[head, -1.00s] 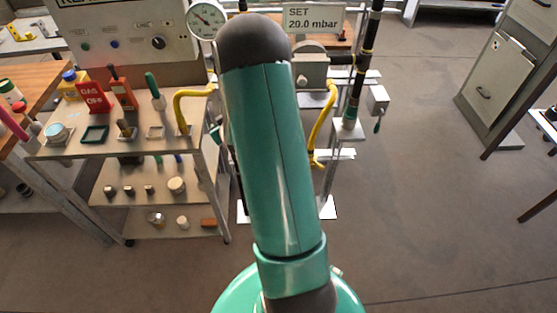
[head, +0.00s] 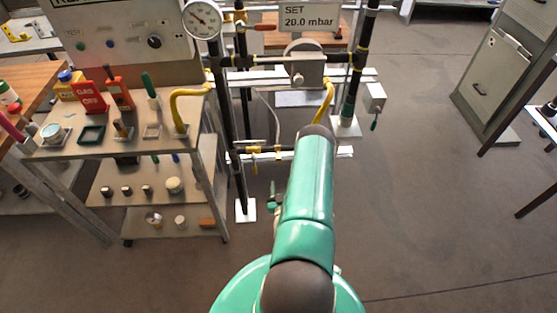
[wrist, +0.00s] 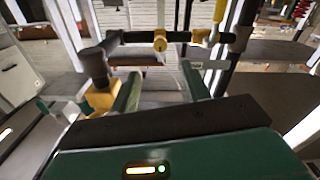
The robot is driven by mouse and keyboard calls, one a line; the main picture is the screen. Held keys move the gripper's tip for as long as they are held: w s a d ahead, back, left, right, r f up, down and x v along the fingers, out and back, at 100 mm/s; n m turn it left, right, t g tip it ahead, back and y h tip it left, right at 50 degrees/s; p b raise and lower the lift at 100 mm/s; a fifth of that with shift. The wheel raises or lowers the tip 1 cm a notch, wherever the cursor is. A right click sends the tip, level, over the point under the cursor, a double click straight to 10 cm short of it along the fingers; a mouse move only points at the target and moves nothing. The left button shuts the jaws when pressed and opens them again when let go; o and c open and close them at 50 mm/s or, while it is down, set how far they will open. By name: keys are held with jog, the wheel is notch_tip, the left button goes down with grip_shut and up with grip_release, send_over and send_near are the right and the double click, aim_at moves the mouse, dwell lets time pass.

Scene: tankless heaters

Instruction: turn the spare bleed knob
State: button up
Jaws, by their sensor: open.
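My gripper (wrist: 163,88) is open in the wrist view, its two green fingers apart with nothing visible between them. A horizontal pipe (wrist: 180,36) crosses beyond the fingertips and carries a small yellow fitting with a round face (wrist: 160,43), roughly in line with the gap. In the head view, a low pipe between the stand's posts carries small yellow fittings (head: 254,151). I cannot tell for sure which part is the spare bleed knob. My arm hides the gripper in the head view.
A dark cylinder on a yellow block (wrist: 97,72) is close beside the left finger. A metal shelf cart (head: 110,190) with tools stands left of the pipe stand. A gauge (head: 203,19) and a "SET 20.0 mbar" sign (head: 310,16) are above.

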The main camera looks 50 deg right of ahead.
aim_at(279, 161)
jog(key=x, duration=1.3)
jog(key=shift+w+d, duration=0.2)
jog(key=shift+w, duration=0.05)
jog(key=c, duration=1)
